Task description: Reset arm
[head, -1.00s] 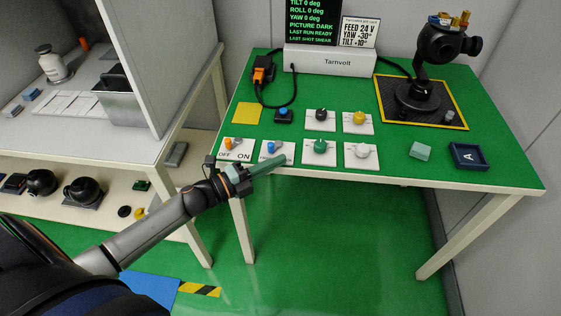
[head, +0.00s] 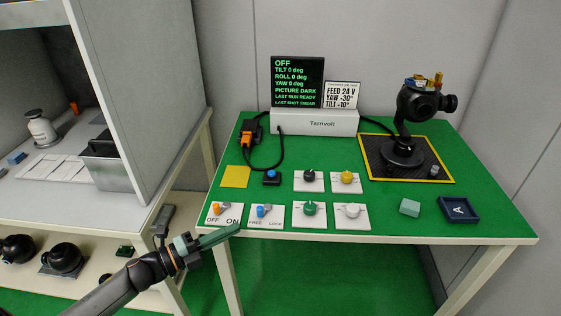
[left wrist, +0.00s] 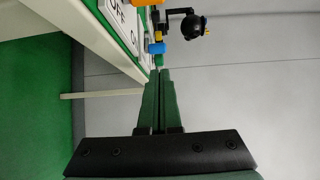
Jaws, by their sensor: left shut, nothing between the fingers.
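My left gripper (head: 218,236) is shut and empty, its green fingers together at the front edge of the green-topped table (head: 400,222). In the head view its fingertips appear just below the OFF/ON switch plate (head: 224,215). In the left wrist view the gripper's closed fingers (left wrist: 160,78) point toward the orange and blue switch levers and the black gimbal camera (left wrist: 193,26). I cannot tell whether the fingers touch the table edge. My right gripper is in neither current view.
The FREE/LOCK switch (head: 266,216), several knob plates, a pale green block (head: 410,207) and a dark tray (head: 459,218) line the table front. The gimbal camera (head: 404,150) stands on a black mat. A Tarnvolt box (head: 320,123) and display (head: 297,68) stand behind. A shelf unit (head: 140,100) is at left.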

